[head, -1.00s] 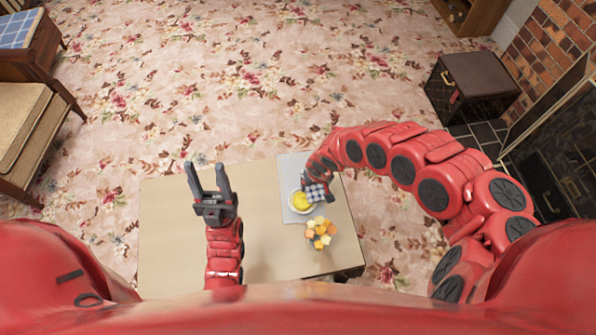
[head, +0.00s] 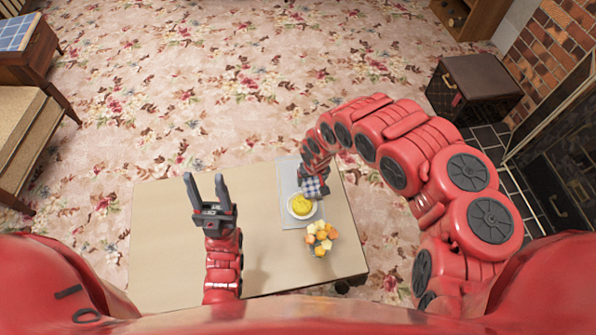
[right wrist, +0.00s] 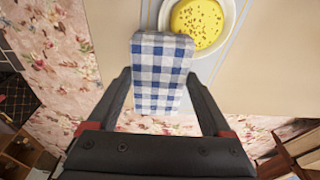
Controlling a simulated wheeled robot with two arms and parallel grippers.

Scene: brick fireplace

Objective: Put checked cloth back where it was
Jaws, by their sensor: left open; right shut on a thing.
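The blue-and-white checked cloth (right wrist: 160,72) is between the two fingers of my right gripper (right wrist: 165,90) in the right wrist view, and the fingers are shut on it. In the head view the cloth (head: 312,188) shows as a small checked patch below my right gripper (head: 314,180), near the plate. I cannot tell whether the cloth touches the table. A white plate with a yellow round food (head: 301,205) stands just beside the cloth; the yellow food also shows in the right wrist view (right wrist: 196,22). My left gripper (head: 207,190) is open and empty above the table's left half.
The pale table (head: 165,235) carries a grey mat (head: 288,182) under the plate. The table's left half is clear. A dark box (head: 478,85) stands on the floor at the right.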

